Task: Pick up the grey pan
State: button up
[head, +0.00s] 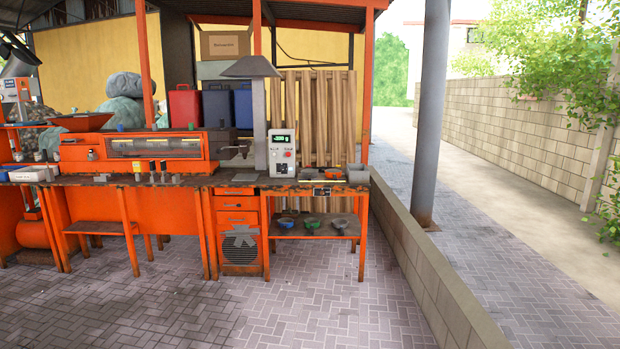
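A grey bowl-shaped pan (340,223) sits at the right end of the lower shelf (300,233) under the orange workbench. A green bowl (312,223) and a blue bowl (286,221) stand to its left on the same shelf. On the bench top above are more small containers, among them a grey one (358,173) at the right end. At this distance I cannot tell which grey container is the pan named in the task. My gripper is not in view.
The long orange workbench (236,183) carries a white control box (282,153) and a machine. A low wall (430,270) and a grey post (430,120) stand right of the bench. A stool-like table (100,227) is at left. The paved floor (280,310) in front is clear.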

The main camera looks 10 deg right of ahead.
aim_at(309, 176)
jog(key=i+z, duration=0.25)
jog(key=i, duration=4.65)
jog(key=i+j+z, duration=0.15)
jog(key=i, duration=0.45)
